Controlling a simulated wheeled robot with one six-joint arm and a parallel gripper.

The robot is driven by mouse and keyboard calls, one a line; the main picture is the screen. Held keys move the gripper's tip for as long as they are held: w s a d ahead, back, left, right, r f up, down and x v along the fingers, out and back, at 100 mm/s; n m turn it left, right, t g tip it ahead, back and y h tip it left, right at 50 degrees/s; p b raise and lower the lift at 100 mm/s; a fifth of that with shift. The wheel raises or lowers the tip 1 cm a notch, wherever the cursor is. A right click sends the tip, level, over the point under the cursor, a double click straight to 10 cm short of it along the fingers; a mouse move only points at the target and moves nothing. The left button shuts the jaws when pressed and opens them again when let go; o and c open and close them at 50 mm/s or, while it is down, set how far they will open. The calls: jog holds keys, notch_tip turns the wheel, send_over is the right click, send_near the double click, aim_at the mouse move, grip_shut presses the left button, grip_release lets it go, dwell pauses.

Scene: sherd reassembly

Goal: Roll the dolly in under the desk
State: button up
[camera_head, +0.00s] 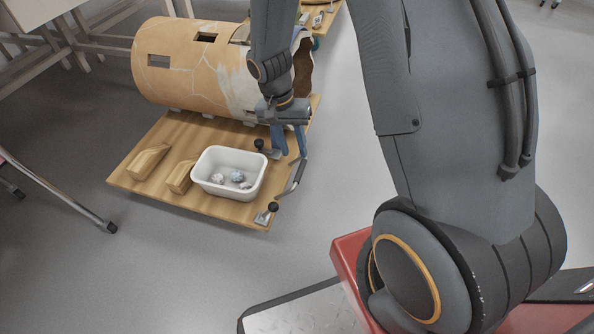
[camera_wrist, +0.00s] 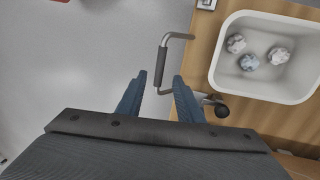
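The dolly (camera_head: 195,130) is a low wooden board carrying a large tan clay vessel on its side. A bent metal handle with a dark grip (camera_head: 297,178) sticks out from its right edge. In the wrist view, the dolly's wood (camera_wrist: 199,52) is at right, with the handle grip (camera_wrist: 160,66) left of it. My gripper (camera_head: 290,150) is above the handle. Its two blue fingers (camera_wrist: 158,82) are apart, and the handle appears between and just beyond their tips; contact is not visible. A pale desk (camera_head: 30,12) with metal legs shows partly at upper left.
A white tub (camera_head: 230,153) with several crumpled pale lumps and two wooden blocks (camera_head: 148,161) sit on the dolly. Metal legs (camera_head: 60,195) stand on the floor at left. Another wooden board (camera_head: 322,14) is behind the vessel. Grey floor in front is clear.

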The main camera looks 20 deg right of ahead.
aim_at(299, 170)
jog(key=f+b, duration=0.1)
jog(key=f, duration=0.1)
jog(key=f+b, duration=0.1)
jog(key=f, duration=0.2)
jog(key=s+d+f+b, duration=0.1)
jog(key=f+b, duration=0.1)
jog(key=shift+d+f, duration=0.1)
jog(key=shift+f, duration=0.3)
grip_shut()
